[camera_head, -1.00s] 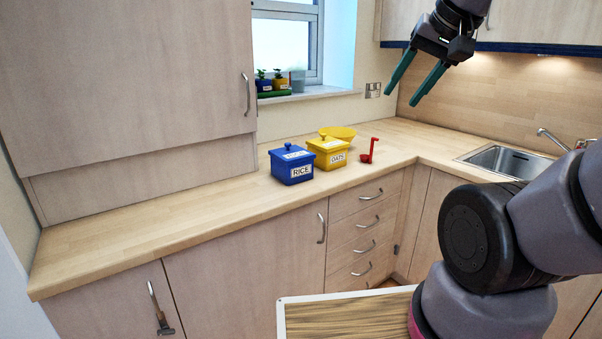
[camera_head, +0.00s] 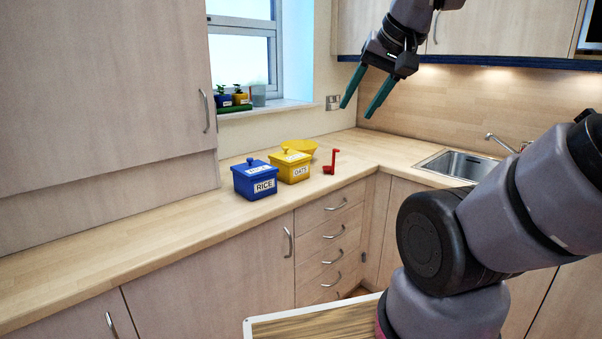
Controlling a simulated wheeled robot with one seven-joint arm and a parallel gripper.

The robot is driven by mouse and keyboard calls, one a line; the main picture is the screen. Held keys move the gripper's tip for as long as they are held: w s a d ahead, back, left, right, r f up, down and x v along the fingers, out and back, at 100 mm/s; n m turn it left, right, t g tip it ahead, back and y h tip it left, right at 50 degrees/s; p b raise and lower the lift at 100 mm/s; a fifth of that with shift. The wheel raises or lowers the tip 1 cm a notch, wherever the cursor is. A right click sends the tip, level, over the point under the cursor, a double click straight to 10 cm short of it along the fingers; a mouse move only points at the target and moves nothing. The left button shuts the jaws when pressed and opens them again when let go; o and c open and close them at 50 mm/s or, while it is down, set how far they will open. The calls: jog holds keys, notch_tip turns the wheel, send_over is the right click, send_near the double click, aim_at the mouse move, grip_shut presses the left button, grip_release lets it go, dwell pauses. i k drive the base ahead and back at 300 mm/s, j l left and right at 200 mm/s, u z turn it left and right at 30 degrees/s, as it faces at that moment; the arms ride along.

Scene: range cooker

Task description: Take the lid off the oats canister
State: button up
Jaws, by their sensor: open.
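The yellow oats canister (camera_head: 295,173) stands on the wooden counter, with an OATS label on its front. My gripper (camera_head: 356,112) is open and empty, with two green fingers pointing down and left. It is raised in the air, to the right of the canister in the picture and apart from it.
A blue rice canister (camera_head: 256,185) stands close to the left of the oats canister. A yellow bowl (camera_head: 303,146) is behind it and a red scoop (camera_head: 331,163) to its right. A sink (camera_head: 452,164) is at the right. Potted plants (camera_head: 231,97) stand on the windowsill.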

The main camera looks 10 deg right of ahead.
aim_at(288, 157)
jog(key=i+l+u, duration=0.2)
jog(key=i+l, duration=0.3)
jog(key=i+l+u, duration=0.2)
jog(key=i+l, duration=0.35)
jog(key=i+l+u, duration=0.2)
jog(key=i+l, duration=0.25)
jog(key=l, duration=0.2)
